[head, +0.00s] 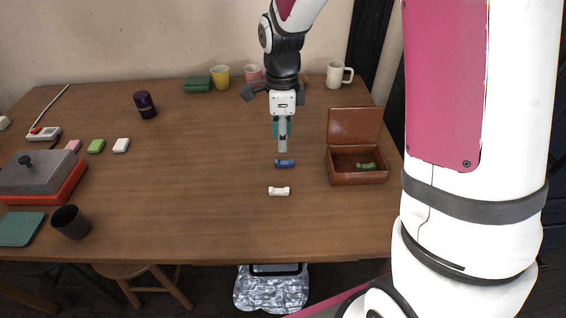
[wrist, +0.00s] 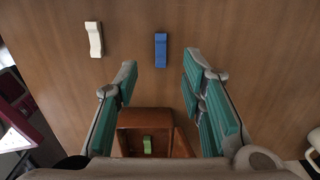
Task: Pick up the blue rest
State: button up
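The blue rest (head: 285,163) is a small bar lying on the wooden table, left of the brown box. It also shows in the wrist view (wrist: 160,50), just beyond and between my fingertips. My gripper (head: 282,148) is above the table, just behind the blue rest in the head view. In the wrist view my gripper (wrist: 158,68) has its two teal-padded fingers spread apart with nothing between them.
A white rest (head: 279,191) lies in front of the blue one. An open brown box (head: 357,180) holds a green rest (head: 366,166). Cups stand at the back, including a white mug (head: 337,74). The table's middle is clear, left of the blue rest.

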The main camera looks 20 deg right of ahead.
aim_at(284, 163)
jog(key=shift+d+f+b, duration=0.15)
jog(key=shift+f+b, duration=0.3)
jog(key=shift+f, duration=1.5)
jog(key=shift+d+f+b, duration=0.1)
jog(key=shift+f+b, duration=0.35)
jog(key=shift+f, duration=1.45)
grip_shut()
